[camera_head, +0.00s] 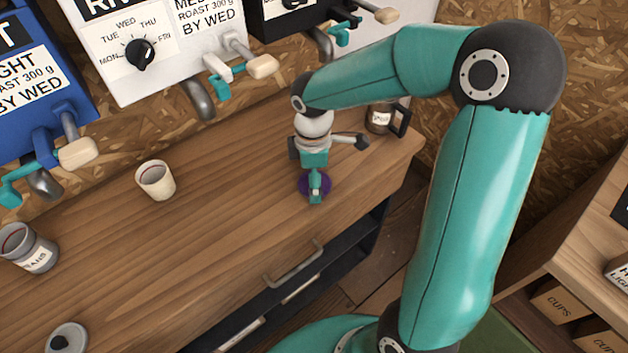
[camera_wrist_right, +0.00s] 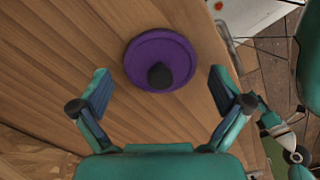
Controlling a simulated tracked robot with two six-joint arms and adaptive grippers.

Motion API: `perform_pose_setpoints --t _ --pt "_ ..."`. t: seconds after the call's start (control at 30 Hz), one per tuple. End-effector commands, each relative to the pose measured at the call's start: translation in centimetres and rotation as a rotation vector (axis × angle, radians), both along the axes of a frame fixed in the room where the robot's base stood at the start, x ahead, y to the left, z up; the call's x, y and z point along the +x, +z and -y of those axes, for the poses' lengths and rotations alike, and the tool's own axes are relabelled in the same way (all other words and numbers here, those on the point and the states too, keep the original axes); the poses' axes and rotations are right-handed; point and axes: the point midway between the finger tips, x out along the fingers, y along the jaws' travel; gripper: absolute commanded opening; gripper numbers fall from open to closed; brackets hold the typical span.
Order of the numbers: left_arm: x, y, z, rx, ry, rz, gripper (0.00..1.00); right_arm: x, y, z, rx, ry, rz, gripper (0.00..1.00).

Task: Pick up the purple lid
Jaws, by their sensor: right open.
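The purple lid (camera_wrist_right: 150,50) is a round disc with a dark knob on top, lying on the wooden counter. In the head view only parts of the purple lid (camera_head: 328,185) show, as my right gripper (camera_head: 315,190) hangs over it and hides the rest. In the right wrist view my right gripper (camera_wrist_right: 160,93) is open, with one finger to each side of the knob and the lid a little beyond the fingertips. Nothing is between the fingers.
A cream cup (camera_head: 156,181) stands on the counter (camera_head: 240,180). A labelled grey container (camera_head: 30,250) and a grey lid (camera_head: 68,338) are at the left. A labelled mug (camera_head: 381,118) stands behind my right gripper. Dispensers with levers (camera_head: 140,50) hang above. The counter's front edge is near the lid.

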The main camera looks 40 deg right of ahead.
Motion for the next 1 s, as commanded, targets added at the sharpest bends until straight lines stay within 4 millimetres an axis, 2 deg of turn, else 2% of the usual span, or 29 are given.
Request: perform_pose_setpoints --t 0.17,0.2,0.5,0.57,0.7,1.0 --pt "0.01 0.00 0.00 0.000 0.000 0.000 0.93 0.03 -0.03 -0.02 0.000 0.001 0.000 1.00" --pt "0.01 -0.01 0.00 0.000 0.000 0.000 0.93 0.03 -0.03 -0.02 0.000 0.001 0.000 0.97" --pt "0.02 -0.01 0.00 0.000 0.000 0.000 0.93 0.05 -0.02 -0.05 -0.001 0.002 0.001 0.47" --pt "0.01 -0.02 0.00 0.000 0.000 0.000 0.93 0.05 -0.05 -0.05 0.000 0.002 0.000 0.40" --pt "0.01 -0.05 0.00 0.000 0.000 0.000 0.93 0.03 -0.15 -0.05 0.000 0.003 -0.001 0.35" --pt "0.01 -0.09 0.00 0.000 0.000 0.000 0.93 -0.02 -0.32 -0.07 0.000 0.004 -0.004 0.35"
